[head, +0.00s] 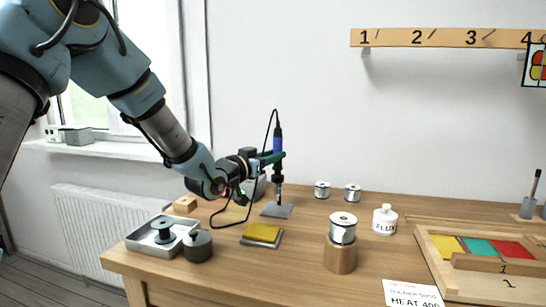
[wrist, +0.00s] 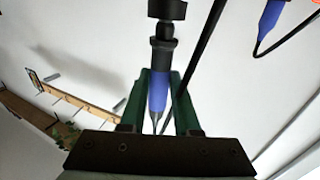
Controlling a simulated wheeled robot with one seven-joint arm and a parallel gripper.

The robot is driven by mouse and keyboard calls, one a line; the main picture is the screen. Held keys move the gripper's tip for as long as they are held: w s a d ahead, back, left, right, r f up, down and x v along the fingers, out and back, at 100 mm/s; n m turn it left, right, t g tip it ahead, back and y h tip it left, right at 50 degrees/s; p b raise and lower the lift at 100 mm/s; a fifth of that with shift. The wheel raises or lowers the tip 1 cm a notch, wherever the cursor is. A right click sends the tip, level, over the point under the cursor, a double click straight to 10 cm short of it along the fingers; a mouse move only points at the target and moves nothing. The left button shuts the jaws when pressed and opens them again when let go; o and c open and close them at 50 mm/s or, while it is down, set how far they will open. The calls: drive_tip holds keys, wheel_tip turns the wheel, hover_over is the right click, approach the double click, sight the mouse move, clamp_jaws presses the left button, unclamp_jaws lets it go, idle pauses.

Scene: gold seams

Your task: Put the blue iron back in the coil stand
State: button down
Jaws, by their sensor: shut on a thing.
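The blue iron (head: 278,139) stands upright in the head view, its cord rising from the top. My gripper (head: 272,157) has green fingers and is shut on the iron's blue handle. In the wrist view the handle (wrist: 158,92) lies between the green fingers of my gripper (wrist: 162,78). Below the fingers, a dark narrow part (head: 279,190) stands over a grey base plate (head: 276,211), which looks like the coil stand. I cannot tell whether the iron's tip is inside the coil or above it.
A yellow sponge (head: 262,233) lies on a tray in front. A metal tray with a spool (head: 162,229) and a dark round pot (head: 198,246) are at left. A flux bottle (head: 384,219) and wooden tray (head: 470,288) are right.

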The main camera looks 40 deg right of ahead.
sight(275, 137)
drive_tip(key=shift+f+b, duration=0.95)
drive_tip(key=shift+f, duration=0.05)
drive_tip(key=shift+c, duration=0.4)
unclamp_jaws()
idle(0.4)
drive_tip(key=shift+r, duration=0.1)
drive_tip(key=shift+r+p, duration=2)
drive_tip(key=shift+r, duration=1.45)
